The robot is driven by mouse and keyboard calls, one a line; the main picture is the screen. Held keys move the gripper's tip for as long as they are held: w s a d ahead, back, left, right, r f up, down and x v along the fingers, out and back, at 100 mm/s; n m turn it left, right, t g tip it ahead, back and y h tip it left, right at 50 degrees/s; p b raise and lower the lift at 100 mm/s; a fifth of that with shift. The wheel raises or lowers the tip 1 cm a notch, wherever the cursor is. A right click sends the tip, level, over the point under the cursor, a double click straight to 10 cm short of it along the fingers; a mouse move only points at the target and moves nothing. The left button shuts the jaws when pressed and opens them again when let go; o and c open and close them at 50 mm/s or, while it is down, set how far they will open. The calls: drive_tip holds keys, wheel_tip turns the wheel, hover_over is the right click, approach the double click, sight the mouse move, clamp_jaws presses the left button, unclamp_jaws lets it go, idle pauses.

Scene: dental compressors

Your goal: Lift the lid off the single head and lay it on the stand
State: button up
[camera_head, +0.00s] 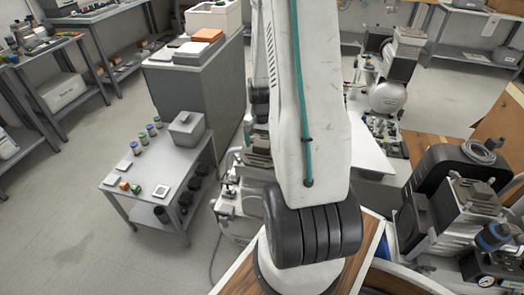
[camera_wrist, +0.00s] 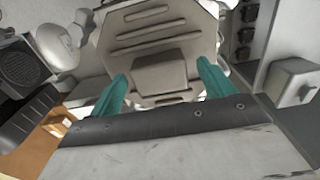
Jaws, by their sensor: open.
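The lid is probably the pale ribbed plate with a raised block in its middle (camera_wrist: 160,32), seen in the wrist view. My gripper (camera_wrist: 163,75) is open, with one teal finger on each side of the raised block. I cannot tell whether the fingers touch it. In the head view my arm hides the gripper. A pale machine (camera_head: 232,205), perhaps the single head, shows partly behind my arm. A low grey two-level table (camera_head: 130,185), perhaps the stand, is to its left.
A grey box (camera_head: 187,128) and several small coloured items are on the low table; a similar box with a knob (camera_wrist: 293,82) shows in the wrist view. A tall grey cabinet (camera_head: 205,85) stands behind. Dark compressor machinery (camera_head: 465,200) crowds the right. Floor at left is clear.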

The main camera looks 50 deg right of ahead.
drive_tip(key=shift+f, duration=0.4)
drive_tip(key=c, duration=1.5)
